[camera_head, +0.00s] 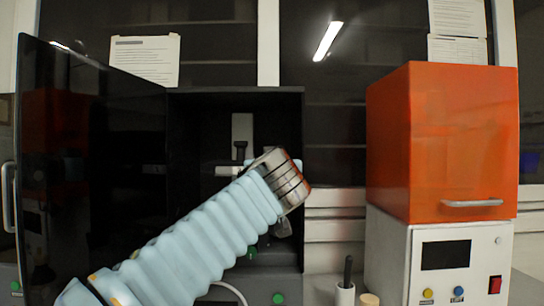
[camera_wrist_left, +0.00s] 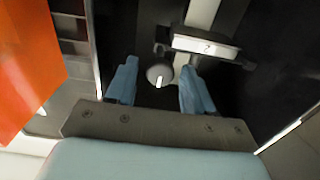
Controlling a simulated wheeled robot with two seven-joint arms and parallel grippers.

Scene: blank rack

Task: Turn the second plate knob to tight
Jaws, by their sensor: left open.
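A round grey knob (camera_wrist_left: 160,75) with a white pointer line shows in the left wrist view, beside a pale vertical bar. The line runs roughly up and down in that picture. My left gripper (camera_wrist_left: 159,64) is open, with one blue finger on each side of the knob and a visible gap to it. I cannot tell how deep the fingertips reach. In the head view my left arm comes from the lower left to the black cabinet (camera_head: 288,104), and its metal wrist hides much of the inside. Which plate the knob belongs to cannot be told. My right gripper is out of view.
The cabinet's dark door (camera_head: 110,150) stands open on the left. A metal block (camera_wrist_left: 207,45) is close above the right finger in the wrist view. An orange-hooded instrument (camera_head: 440,140) stands on the right. A black-handled tool (camera_head: 347,270) stands upright in front of it.

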